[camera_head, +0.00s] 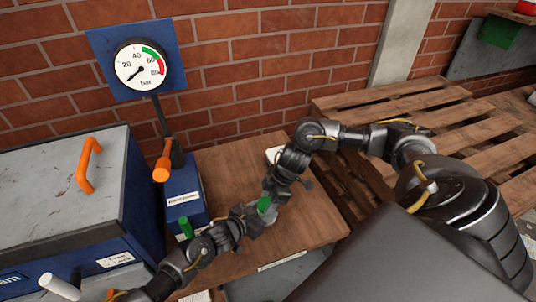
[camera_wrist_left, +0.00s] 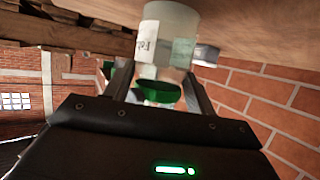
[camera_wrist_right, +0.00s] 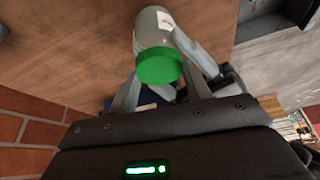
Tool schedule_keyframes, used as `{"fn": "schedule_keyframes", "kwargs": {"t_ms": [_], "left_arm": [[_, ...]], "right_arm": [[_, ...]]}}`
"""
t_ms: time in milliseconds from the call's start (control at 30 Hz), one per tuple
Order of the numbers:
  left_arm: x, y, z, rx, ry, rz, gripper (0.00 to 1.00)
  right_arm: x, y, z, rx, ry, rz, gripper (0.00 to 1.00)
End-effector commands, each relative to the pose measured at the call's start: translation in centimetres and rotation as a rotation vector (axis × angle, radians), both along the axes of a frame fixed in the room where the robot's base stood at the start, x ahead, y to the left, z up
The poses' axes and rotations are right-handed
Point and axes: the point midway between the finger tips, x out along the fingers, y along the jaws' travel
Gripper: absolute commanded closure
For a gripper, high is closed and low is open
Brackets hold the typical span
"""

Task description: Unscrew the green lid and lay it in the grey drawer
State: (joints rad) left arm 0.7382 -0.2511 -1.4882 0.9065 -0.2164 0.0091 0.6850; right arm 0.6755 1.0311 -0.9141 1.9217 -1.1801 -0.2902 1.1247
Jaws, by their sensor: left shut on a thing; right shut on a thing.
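A pale, translucent jar stands on the wooden table, with the green lid (camera_head: 264,204) on its top. The jar (camera_wrist_left: 168,30) shows a white label in the left wrist view. My left gripper (camera_head: 254,219) is shut on the jar's body. My right gripper (camera_head: 270,190) comes from the far side and is shut on the lid, which also shows between its fingers in the right wrist view (camera_wrist_right: 158,66). The lid sits against the jar's mouth; I cannot tell how loose it is.
A blue machine with a grey top (camera_head: 45,190) and orange handle (camera_head: 88,165) stands at left. A gauge (camera_head: 140,66) hangs before the brick wall. Wooden pallets (camera_head: 450,115) lie at right.

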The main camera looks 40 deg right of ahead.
Motion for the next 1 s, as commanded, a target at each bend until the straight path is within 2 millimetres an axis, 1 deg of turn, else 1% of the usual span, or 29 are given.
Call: {"fn": "schedule_keyframes", "kwargs": {"t_ms": [100,200,500,567,767,800,900,1000], "left_arm": [[-0.03,0.03,-0.06,0.001,0.001,-0.001,0.84],[0.00,0.05,-0.06,0.001,0.001,-0.001,0.84],[0.17,0.16,-0.08,0.002,0.001,0.004,0.84],[0.21,0.17,-0.07,0.002,0.001,0.004,0.84],[0.34,0.26,-0.10,0.002,-0.001,0.006,0.82],[0.37,0.29,-0.11,0.003,-0.001,0.006,0.84],[0.43,0.32,-0.11,0.003,-0.002,0.008,0.85],[0.48,0.34,-0.12,0.003,-0.002,0.009,0.85]], "right_arm": [[0.15,0.00,0.07,0.000,-0.002,0.148,0.84],[0.03,-0.05,0.01,-0.002,0.000,0.215,0.83],[-0.15,-0.19,-0.10,-0.007,0.003,0.236,0.84],[-0.13,-0.20,-0.10,-0.007,0.004,0.264,0.84],[-0.03,-0.23,-0.10,-0.007,0.006,0.535,0.83],[-0.04,-0.26,-0.08,-0.007,0.007,0.589,0.83],[-0.13,-0.36,-0.16,-0.010,0.009,0.687,0.83],[-0.24,-0.45,-0.19,-0.010,0.010,0.726,0.84]]}}
